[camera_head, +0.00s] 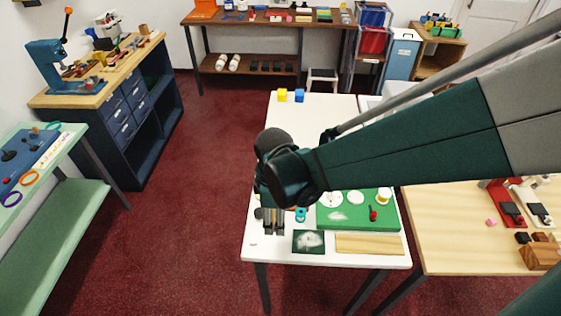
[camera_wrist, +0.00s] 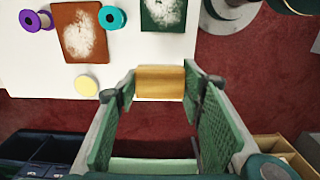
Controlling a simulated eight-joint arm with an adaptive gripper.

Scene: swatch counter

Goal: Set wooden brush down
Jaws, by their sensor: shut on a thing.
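The wooden brush (camera_wrist: 160,83) shows in the wrist view as a tan wooden block. It sits between the two green-padded fingers of my gripper (camera_wrist: 158,90), which is shut on it. Behind it in that view are the edge of the white table (camera_wrist: 120,75) and the red floor; its height above them is unclear. In the head view my gripper (camera_head: 271,222) points down over the left part of the white table (camera_head: 256,252). I cannot make out the brush there, and my arm hides part of the tabletop.
The wrist view shows a purple spool (camera_wrist: 36,20), a teal spool (camera_wrist: 112,17), a powdered brown swatch (camera_wrist: 78,32), a powdered green swatch (camera_wrist: 163,13) and a pale yellow disc (camera_wrist: 86,85). A green mat (camera_head: 385,223) and wooden plank (camera_head: 369,243) lie right of my gripper.

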